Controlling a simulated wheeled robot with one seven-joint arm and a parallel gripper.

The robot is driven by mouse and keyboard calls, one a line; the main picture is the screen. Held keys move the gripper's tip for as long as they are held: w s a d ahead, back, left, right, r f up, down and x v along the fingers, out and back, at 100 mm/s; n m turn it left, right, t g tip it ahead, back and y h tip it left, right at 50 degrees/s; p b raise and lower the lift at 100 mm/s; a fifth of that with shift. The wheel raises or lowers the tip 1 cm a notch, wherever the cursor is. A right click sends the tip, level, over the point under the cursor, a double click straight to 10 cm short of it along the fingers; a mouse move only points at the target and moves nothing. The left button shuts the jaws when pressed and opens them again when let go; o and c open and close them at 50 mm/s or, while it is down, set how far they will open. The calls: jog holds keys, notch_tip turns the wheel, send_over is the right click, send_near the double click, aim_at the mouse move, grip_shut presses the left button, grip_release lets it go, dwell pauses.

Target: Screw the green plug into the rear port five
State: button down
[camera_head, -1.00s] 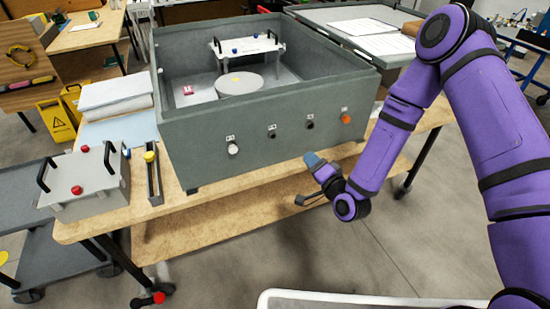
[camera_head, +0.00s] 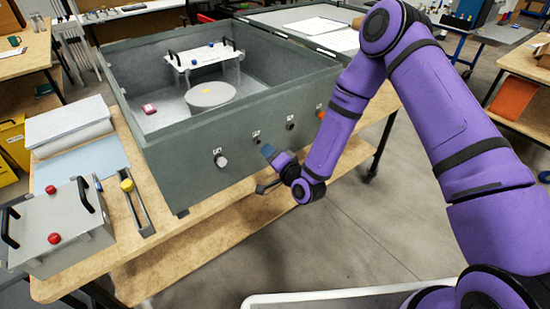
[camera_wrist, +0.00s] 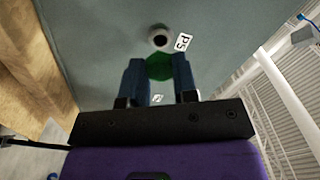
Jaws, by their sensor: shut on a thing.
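The green plug (camera_wrist: 159,67) is held between the two blue fingers of my gripper (camera_wrist: 155,70) in the wrist view. Port five (camera_wrist: 160,38), a pale ring with a dark hole, is in the wall just beyond the plug, beside a white "P5" label (camera_wrist: 183,41). The plug looks apart from the port. In the head view my gripper (camera_head: 268,152) is at the grey box's (camera_head: 195,172) near wall, close to a dark port (camera_head: 256,138). The plug is hidden there, and the port labels are too small to read.
A white plug (camera_head: 220,160) and an orange plug (camera_head: 321,114) sit on the same wall. A grey unit with red knobs (camera_head: 62,235) and a narrow tray with a yellow knob (camera_head: 134,205) stand on the table (camera_head: 165,228) at left. Open floor lies in front.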

jog(key=n, duration=0.4)
jog(key=w+n, duration=0.1)
jog(key=n, duration=0.1)
jog(key=shift+a+n, duration=0.35)
jog(key=shift+n, duration=0.05)
jog(key=n, duration=0.5)
jog(key=shift+w+a+n, duration=0.1)
jog(key=shift+w+n, duration=0.25)
jog(key=shift+n, duration=0.05)
jog(key=shift+f, duration=0.1)
jog(key=shift+w+a, duration=0.35)
jog(key=shift+w, duration=0.15)
dwell(1.3)
